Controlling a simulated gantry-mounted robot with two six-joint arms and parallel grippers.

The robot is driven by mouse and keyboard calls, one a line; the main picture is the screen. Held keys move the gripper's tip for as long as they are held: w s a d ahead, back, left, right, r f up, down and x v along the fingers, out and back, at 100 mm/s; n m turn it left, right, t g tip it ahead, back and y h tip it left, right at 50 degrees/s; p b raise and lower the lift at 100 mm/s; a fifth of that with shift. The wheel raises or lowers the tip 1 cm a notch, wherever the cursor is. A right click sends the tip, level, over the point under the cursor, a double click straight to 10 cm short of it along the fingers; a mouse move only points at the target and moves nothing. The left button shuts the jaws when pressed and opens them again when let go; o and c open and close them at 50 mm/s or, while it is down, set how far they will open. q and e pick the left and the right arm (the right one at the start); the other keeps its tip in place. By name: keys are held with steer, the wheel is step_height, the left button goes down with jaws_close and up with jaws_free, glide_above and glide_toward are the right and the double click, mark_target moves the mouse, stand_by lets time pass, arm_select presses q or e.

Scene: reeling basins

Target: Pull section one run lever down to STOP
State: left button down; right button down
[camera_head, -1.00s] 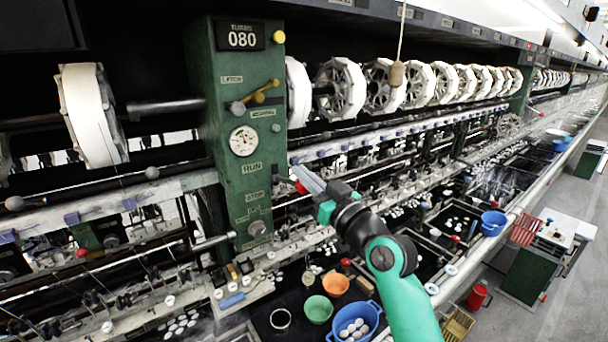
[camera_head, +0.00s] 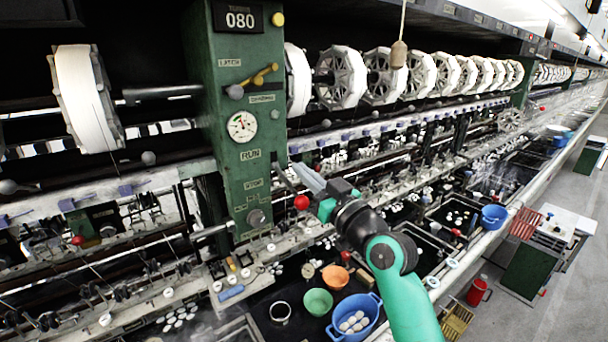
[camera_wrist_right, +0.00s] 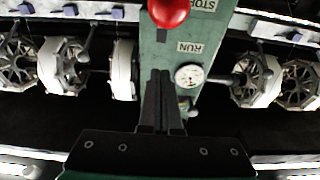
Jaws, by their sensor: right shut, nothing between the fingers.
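The run lever (camera_head: 287,183) is a dark rod at the right side of the green post (camera_head: 232,90), slanting down to a red ball knob (camera_head: 301,202). In the head view the knob sits a little lower than the STOP label (camera_head: 254,183) and well below the RUN label (camera_head: 250,154). My right gripper (camera_head: 298,170) is shut and empty, its fingertips just above the knob in the head view. In the right wrist view, seen upside down, the knob (camera_wrist_right: 169,12) shows beyond the shut fingertips (camera_wrist_right: 160,75); contact cannot be told. My left gripper is not in view.
The post also carries a gauge (camera_head: 242,126) and a yellow-tipped lever (camera_head: 258,79). White reels (camera_head: 342,82) line the back. A hanging wooden handle (camera_head: 398,54) is above. Below stand a green bowl (camera_head: 318,302), an orange bowl (camera_head: 335,277) and a blue basin (camera_head: 355,315).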

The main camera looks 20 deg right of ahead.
steer(key=shift+r, duration=0.25)
steer(key=shift+s+d, duration=0.1)
steer(key=shift+s, duration=0.15)
steer(key=p+v, duration=0.2)
steer(key=v, duration=1.3)
steer(key=shift+s+f, duration=0.15)
steer(key=shift+s, duration=0.15)
